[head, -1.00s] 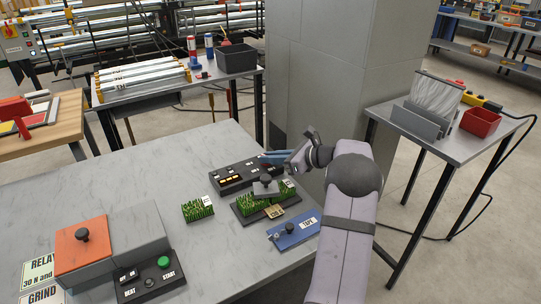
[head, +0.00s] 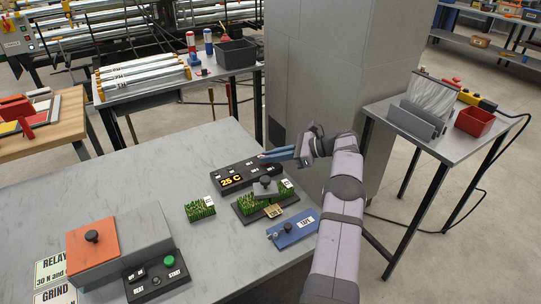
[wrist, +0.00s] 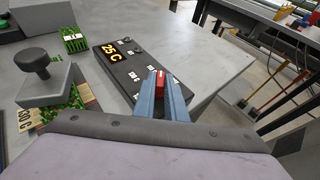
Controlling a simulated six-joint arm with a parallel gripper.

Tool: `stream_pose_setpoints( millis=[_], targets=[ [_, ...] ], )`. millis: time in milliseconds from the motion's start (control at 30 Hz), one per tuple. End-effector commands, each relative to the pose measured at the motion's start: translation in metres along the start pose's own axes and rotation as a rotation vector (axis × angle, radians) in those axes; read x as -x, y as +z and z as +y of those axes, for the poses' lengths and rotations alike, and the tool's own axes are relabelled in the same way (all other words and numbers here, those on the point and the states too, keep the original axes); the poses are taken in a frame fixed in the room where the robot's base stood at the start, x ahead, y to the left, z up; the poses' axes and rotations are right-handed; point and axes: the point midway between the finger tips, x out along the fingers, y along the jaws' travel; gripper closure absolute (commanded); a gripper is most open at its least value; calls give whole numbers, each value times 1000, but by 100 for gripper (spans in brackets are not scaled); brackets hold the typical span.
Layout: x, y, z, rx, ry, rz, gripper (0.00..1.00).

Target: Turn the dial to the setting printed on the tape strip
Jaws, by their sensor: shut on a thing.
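The black control panel (head: 233,181) lies on the grey table, its orange display (head: 232,181) reading 25 C; the panel also shows in the wrist view (wrist: 125,70). My gripper (head: 263,156) reaches the panel's far right end. In the wrist view its two blue fingers (wrist: 160,85) are shut on a red dial (wrist: 160,77), whose lower part they hide. The tan tape strip (head: 273,211) lies at the front of the turf tray; in the wrist view its print (wrist: 26,120) ends in 80 C, with its start unclear.
A grey press plate with a knob (head: 265,186) sits on the turf, beside the panel. A turf piece (head: 200,209), a blue device (head: 292,230), an orange-topped box (head: 92,244) and a button box (head: 155,276) stand on the table. A grey pillar (head: 320,70) rises behind my gripper.

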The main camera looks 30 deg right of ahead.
Motion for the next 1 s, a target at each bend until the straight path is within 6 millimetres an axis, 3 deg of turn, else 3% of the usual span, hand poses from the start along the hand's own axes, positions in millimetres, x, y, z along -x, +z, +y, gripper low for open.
stream_pose_setpoints(
  millis=[367, 400, 467, 767, 1000],
  targets=[
    [1, 4, -2, 10, 0, -2, 100],
    [1, 4, -2, 10, 0, -2, 80],
    [1, 4, -1, 10, 0, -1, 70],
    [2, 1, 0, 7, 3, 1, 70],
    [20, 0, -1, 7, 1, 2, 70]
  ],
)
